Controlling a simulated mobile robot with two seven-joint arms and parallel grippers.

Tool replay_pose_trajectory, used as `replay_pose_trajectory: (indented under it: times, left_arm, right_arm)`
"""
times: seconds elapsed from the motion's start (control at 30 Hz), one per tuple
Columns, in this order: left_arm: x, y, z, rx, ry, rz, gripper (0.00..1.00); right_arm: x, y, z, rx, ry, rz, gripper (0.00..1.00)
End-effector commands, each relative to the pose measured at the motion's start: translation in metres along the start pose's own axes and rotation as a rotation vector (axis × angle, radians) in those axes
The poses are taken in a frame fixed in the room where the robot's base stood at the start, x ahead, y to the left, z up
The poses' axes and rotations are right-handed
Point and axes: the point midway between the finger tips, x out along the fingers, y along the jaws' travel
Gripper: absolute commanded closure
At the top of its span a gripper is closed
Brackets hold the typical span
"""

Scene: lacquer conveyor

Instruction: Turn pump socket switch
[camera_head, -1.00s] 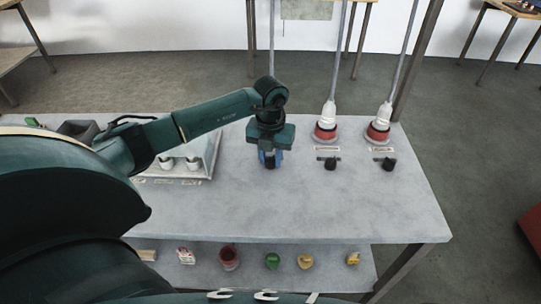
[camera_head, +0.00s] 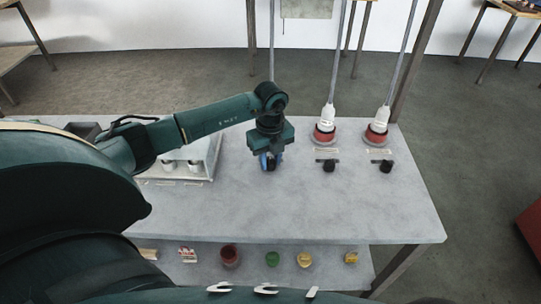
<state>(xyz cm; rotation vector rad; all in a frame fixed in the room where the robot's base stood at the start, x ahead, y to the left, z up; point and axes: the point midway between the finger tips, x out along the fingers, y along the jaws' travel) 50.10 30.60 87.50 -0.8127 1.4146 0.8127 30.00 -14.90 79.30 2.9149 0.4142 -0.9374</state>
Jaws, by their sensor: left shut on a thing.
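My left gripper (camera_head: 269,161) reaches over the grey table and is shut on a dark switch knob (camera_head: 269,167). The blue-tipped fingers hide most of this knob. Two more black switch knobs stand uncovered to the right: a middle one (camera_head: 329,166) and a right one (camera_head: 386,167). Behind them are a middle red socket (camera_head: 324,136) and a right red socket (camera_head: 376,137), each with a white plug and a cable going up. My arm and gripper hide what stands behind the left knob. My right gripper is not in view.
A pale tray (camera_head: 190,181) with white cups is left of my gripper. The grey tabletop (camera_head: 300,210) is clear in front of the knobs. A lower shelf (camera_head: 205,273) holds several small coloured pots. A dark post (camera_head: 417,60) rises behind the right socket.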

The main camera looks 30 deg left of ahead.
Motion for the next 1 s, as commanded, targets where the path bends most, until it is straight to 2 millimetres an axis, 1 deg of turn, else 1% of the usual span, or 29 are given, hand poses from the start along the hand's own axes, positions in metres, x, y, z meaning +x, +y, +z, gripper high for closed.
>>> replay_pose_trajectory:
  times: [0.03, 0.2, 0.4, 0.63, 1.0]
  left_arm:
    - [-0.0027, -0.0005, 0.0006, -0.037, -0.001, -0.002, 0.95]
    - [-0.0024, -0.0002, 0.0009, -0.156, -0.001, -0.001, 0.95]
    - [-0.0018, -0.0002, 0.0012, -0.250, -0.002, -0.002, 0.95]
    - [-0.0013, -0.0004, 0.0013, -0.301, -0.003, -0.003, 0.95]
    - [-0.0012, -0.0005, 0.0014, -0.311, -0.003, -0.003, 0.95]
  right_arm:
    - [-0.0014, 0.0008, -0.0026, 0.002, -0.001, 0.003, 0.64]
    - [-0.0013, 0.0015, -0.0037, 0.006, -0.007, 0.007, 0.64]
    - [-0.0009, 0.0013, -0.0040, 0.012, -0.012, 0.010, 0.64]
    - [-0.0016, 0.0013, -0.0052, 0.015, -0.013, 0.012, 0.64]
    - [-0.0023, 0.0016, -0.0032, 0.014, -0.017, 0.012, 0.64]
